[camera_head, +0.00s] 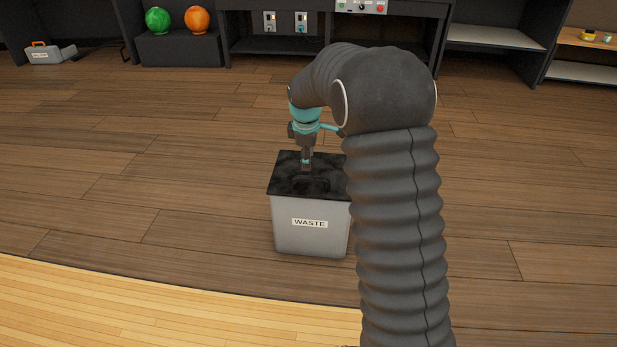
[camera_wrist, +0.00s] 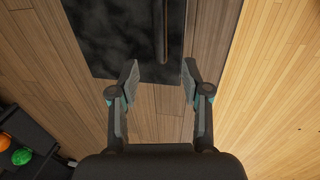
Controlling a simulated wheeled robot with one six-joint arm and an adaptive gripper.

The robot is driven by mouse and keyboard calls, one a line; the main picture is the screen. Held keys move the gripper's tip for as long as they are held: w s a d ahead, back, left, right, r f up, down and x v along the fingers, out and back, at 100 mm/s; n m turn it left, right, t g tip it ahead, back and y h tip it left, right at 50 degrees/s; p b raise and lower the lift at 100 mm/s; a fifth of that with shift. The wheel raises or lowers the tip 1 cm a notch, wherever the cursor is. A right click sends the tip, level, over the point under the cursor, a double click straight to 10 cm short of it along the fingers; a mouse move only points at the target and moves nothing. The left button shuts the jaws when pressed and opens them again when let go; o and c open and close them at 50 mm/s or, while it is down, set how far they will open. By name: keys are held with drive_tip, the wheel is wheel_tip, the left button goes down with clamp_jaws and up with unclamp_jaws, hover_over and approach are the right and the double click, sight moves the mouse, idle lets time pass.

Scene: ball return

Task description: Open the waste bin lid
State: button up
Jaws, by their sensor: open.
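The grey waste bin (camera_head: 310,238), labelled WASTE, stands on the dark wood floor. Its black lid (camera_head: 333,176) lies flat on top and looks closed. In the wrist view the lid (camera_wrist: 110,35) fills the upper left, with a dark bar-like handle (camera_wrist: 164,30) along its right part. My gripper (camera_head: 306,168) shows over the lid in the head view. In the wrist view my gripper (camera_wrist: 158,70) has its fingers apart with nothing between them. The fingertips are around the lid's near edge, short of the handle. The gap in height to the lid cannot be judged.
My arm hides the floor right of the bin. At the back are dark shelves (camera_head: 495,37), a green ball (camera_head: 158,20) and an orange ball (camera_head: 197,20) on a box, and a grey toolbox (camera_head: 43,54). A pale wood lane (camera_head: 130,310) lies in front. Floor left of the bin is clear.

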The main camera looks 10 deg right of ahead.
sight(309, 177)
drive_tip(key=f, duration=0.2)
drive_tip(key=w+f, duration=0.1)
drive_tip(key=f, duration=0.2)
drive_tip(key=f+b, duration=0.1)
drive_tip(key=f, duration=0.2)
drive_tip(key=shift+w+d+f, duration=0.2)
drive_tip(key=shift+w+d, duration=0.1)
clamp_jaws()
